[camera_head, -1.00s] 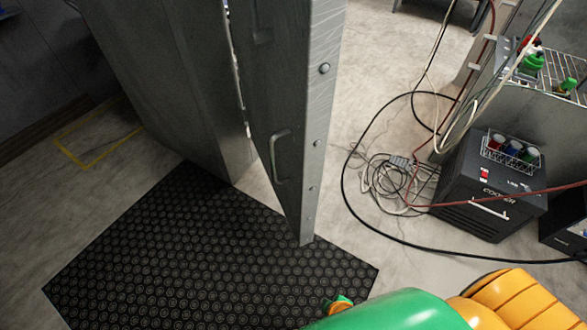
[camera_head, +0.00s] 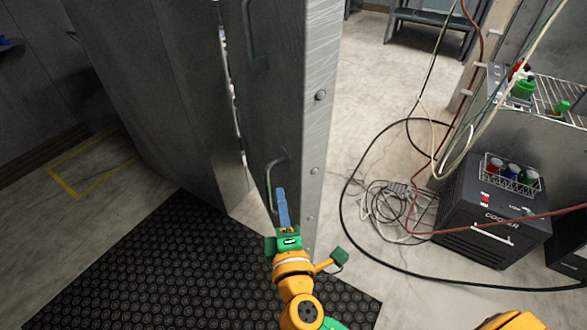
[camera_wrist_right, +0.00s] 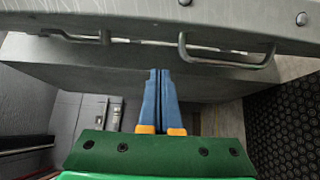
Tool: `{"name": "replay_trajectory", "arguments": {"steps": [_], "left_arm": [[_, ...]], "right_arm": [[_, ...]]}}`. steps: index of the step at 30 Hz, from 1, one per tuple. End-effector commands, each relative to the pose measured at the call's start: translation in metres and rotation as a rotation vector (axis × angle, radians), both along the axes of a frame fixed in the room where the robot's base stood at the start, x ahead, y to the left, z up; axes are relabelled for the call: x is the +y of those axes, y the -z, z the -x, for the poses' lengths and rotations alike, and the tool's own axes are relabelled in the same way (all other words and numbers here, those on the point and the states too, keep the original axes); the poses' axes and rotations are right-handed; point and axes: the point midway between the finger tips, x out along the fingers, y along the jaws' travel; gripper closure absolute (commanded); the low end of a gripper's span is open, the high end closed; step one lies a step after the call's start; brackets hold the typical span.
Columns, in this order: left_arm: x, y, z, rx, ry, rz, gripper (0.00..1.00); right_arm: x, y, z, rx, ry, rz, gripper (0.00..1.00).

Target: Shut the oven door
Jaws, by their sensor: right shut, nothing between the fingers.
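The oven door (camera_head: 325,130) is a tall grey metal panel standing ajar, its bolted edge facing me. A narrow gap separates it from the dark oven body (camera_head: 150,90). A bar handle (camera_head: 270,180) is on the door's left face; it also shows in the right wrist view (camera_wrist_right: 225,62). My right gripper (camera_head: 281,190), with blue fingers, is shut and empty. Its fingertips are close to the lower part of the handle in the head view; I cannot tell whether they touch. In the right wrist view the fingers (camera_wrist_right: 157,72) point toward the door. My left gripper is not in view.
A black studded mat (camera_head: 140,260) lies on the floor below the door. On the right stand a black COOPER unit (camera_head: 490,225), a wire shelf (camera_head: 550,100), and tangled cables (camera_head: 390,205) on the floor.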

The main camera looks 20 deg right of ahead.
Motion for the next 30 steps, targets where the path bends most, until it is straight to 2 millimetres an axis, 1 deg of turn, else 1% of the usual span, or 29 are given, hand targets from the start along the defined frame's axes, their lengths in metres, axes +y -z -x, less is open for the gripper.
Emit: {"name": "replay_trajectory", "arguments": {"steps": [1, 3, 10, 13, 18, 21, 30], "left_arm": [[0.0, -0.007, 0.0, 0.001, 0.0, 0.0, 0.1], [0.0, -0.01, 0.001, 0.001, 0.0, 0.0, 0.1], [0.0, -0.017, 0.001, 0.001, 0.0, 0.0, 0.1], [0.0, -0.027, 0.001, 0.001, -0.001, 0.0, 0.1], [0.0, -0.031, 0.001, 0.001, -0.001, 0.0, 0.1], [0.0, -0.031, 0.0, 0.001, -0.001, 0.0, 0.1], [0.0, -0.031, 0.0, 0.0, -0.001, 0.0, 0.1]], "right_arm": [[-0.002, -0.004, -0.011, -0.002, 0.001, 0.004, 1.0], [-0.005, -0.004, -0.026, -0.001, 0.001, 0.001, 1.0], [-0.015, -0.003, -0.075, 0.001, 0.001, 0.001, 1.0], [-0.034, -0.003, -0.073, 0.004, 0.001, 0.002, 1.0], [-0.051, -0.001, -0.073, 0.004, 0.0, -0.001, 1.0], [-0.054, 0.0, -0.073, 0.004, -0.001, -0.002, 1.0], [-0.054, 0.001, -0.073, 0.004, -0.002, -0.003, 1.0]]}}
